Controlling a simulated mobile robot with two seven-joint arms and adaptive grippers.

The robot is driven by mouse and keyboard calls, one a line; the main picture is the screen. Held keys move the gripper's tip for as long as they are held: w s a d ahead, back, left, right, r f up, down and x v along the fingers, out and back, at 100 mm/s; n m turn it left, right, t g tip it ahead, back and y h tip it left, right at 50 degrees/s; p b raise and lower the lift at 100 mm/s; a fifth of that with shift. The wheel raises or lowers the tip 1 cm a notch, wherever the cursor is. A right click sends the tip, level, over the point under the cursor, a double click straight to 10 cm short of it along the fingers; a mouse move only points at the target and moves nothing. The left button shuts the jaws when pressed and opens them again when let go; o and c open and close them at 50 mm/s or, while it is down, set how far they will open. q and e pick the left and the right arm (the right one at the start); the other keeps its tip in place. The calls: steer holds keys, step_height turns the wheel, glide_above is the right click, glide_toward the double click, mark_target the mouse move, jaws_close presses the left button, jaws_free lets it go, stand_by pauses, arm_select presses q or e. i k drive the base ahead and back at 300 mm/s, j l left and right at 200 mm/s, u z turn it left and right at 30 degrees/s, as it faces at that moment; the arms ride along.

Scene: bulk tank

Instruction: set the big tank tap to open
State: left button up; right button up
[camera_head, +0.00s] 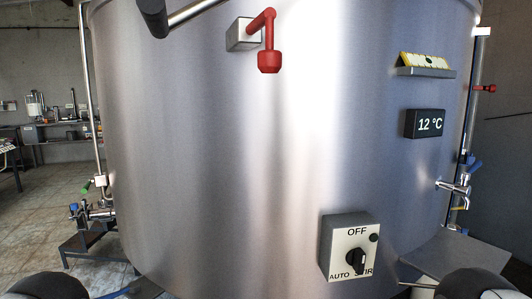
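The big steel tank (190,140) fills most of the head view. A steel tap (455,189) with a spout sticks out of its lower right side, with a blue lever (474,167) angled up beside it. A red lever (267,40) on a grey square block (241,34) sits high on the tank's front, its thick red end hanging down. No label shows which of these is the big tank tap. Dark rounded parts of my arms show at the bottom left and bottom right corners. Neither gripper's fingers are in view.
A control box (326,247) with a black knob and OFF, AUTO and STIR marks is on the lower front. A 12 °C display (425,123) and a small ledge (427,72) are above right. Open floor (45,215) lies left.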

mark_target(474, 168)
steer(key=z, duration=1.3)
